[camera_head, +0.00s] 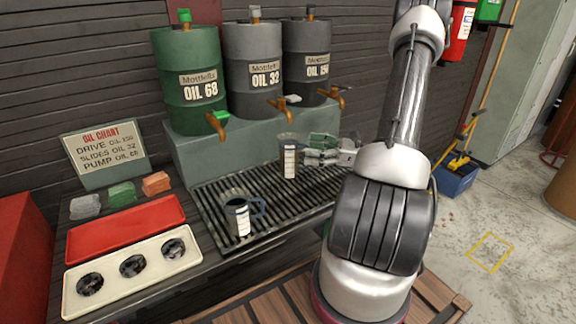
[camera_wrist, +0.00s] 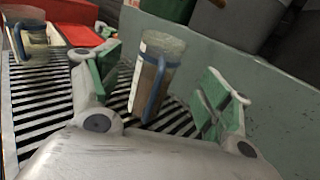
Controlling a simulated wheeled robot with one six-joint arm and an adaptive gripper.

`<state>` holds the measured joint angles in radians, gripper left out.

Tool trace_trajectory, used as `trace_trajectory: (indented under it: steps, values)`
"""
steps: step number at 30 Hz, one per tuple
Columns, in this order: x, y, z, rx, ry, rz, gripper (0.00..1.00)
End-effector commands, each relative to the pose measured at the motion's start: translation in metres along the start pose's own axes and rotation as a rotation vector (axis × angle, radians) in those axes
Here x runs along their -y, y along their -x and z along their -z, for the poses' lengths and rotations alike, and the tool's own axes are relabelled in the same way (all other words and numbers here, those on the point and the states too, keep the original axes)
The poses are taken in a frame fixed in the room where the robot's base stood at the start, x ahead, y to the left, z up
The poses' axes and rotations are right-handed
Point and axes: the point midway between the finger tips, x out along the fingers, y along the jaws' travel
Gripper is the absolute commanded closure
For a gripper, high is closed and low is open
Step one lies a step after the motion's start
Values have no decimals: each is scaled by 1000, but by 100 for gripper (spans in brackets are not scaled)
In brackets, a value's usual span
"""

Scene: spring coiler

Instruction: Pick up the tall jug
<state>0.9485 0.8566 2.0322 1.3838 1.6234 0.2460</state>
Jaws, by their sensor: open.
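The tall jug (camera_head: 289,160) stands upright on the slatted drip grate, in front of the green-grey ledge. It is clear with a white scale strip and dark contents. In the wrist view the tall jug (camera_wrist: 156,75) stands between my open fingers, its blue handle facing the camera. My gripper (camera_head: 325,150) is at the jug's right side in the head view; its green-padded fingers (camera_wrist: 160,92) are spread apart, with gaps visible to the jug.
Three oil drums with taps, green (camera_head: 188,80), grey (camera_head: 254,70) and dark (camera_head: 308,62), stand on the ledge (camera_head: 190,160) behind the grate (camera_head: 215,205). A red tray (camera_head: 125,228), a cream tray (camera_head: 75,310) and an oil chart sign (camera_head: 105,150) lie left.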

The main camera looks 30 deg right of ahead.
Motion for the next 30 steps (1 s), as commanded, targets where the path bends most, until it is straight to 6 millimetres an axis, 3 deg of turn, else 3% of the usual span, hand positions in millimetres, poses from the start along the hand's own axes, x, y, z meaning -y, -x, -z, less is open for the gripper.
trace_trajectory:
  steps: [15, 23, 30]
  values:
    - [-1, -69, 4, -4, -3, -5, 22]
    - [0, -72, 4, -4, -3, -3, 22]
    - [0, -72, 4, -5, -2, -3, 65]
